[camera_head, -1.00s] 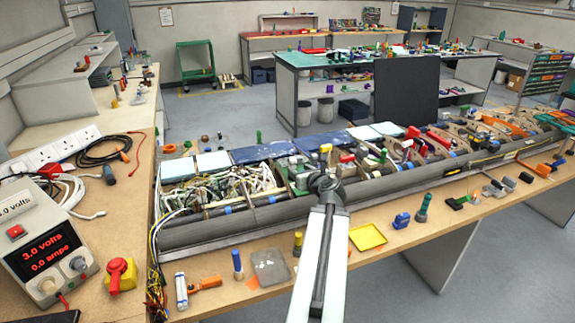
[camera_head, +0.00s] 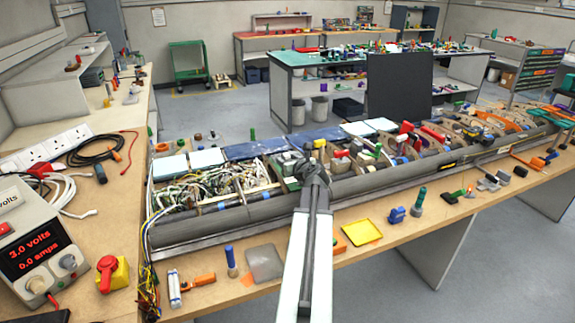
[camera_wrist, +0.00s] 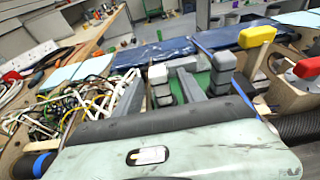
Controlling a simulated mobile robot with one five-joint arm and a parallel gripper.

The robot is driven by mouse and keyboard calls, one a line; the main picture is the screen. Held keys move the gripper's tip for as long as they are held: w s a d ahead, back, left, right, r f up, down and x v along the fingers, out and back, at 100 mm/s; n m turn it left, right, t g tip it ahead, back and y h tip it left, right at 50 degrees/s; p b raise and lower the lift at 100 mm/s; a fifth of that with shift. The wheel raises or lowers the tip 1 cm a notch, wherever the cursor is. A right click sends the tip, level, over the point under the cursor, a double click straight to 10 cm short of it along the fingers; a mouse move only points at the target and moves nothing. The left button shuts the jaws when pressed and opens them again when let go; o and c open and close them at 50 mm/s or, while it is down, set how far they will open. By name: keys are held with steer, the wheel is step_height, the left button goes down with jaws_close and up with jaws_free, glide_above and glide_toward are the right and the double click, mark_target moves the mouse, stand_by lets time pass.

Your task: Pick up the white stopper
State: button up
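My gripper (camera_head: 314,168) is over the front edge of the long wing structure (camera_head: 385,197), seen from behind at the end of my pale arm. In the wrist view my gripper (camera_wrist: 192,80) has two grey padded fingers spread apart. A pale block (camera_wrist: 184,64) shows between the fingertips at the far side. I cannot tell whether it is the white stopper or whether it touches a finger. No other white stopper can be made out with certainty. A yellow-topped lever (camera_wrist: 257,38) and a red-topped one (camera_wrist: 307,67) stand to the right.
Tangled wires (camera_head: 205,190) fill the wing's left bay. Blue covers (camera_head: 253,150) lie along its back. A yellow tray (camera_head: 361,232) and a blue-handled tool (camera_head: 231,260) are on the bench front. A power supply (camera_head: 38,250) stands at left.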

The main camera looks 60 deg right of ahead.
jaws_close()
steer(key=shift+r, duration=0.1)
step_height(320, 180, up, 10)
steer(key=p, duration=1)
